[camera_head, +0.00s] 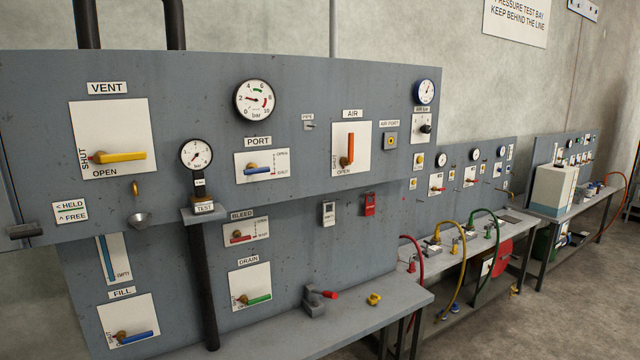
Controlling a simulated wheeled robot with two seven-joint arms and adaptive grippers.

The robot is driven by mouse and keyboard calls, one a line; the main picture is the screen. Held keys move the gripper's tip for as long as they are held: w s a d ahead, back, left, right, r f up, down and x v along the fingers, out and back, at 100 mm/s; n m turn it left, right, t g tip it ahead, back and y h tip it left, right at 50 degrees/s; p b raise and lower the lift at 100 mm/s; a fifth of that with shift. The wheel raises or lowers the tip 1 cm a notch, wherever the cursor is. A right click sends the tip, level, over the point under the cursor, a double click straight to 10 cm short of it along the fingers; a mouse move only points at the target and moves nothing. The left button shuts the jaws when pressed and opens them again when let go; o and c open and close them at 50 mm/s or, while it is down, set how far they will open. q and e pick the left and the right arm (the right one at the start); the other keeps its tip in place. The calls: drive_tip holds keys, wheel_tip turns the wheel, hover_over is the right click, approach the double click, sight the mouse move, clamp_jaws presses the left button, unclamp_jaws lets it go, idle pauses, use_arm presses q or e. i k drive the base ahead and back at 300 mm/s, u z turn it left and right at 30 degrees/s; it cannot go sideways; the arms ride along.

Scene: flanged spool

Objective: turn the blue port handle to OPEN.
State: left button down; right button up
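The blue port handle (257,171) is on a white plate (243,178) under the PORT label (257,141) on the grey panel. It has a brass hub at its left end. The handle lies nearly level and points right, toward the SHUT mark. The OPEN mark is above SHUT at the plate's right side. Neither of my grippers is in view.
Near the port are a round gauge (255,100) above, a smaller gauge (196,154) on a black post to the left, and the red bleed handle (241,238) below. The orange air handle (350,149) is to the right. A bench (385,318) runs along the bottom.

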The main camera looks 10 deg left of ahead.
sight(253, 171)
drive_tip(key=u, duration=0.85)
drive_tip(key=i, duration=1.5)
drive_tip(key=z, duration=0.7)
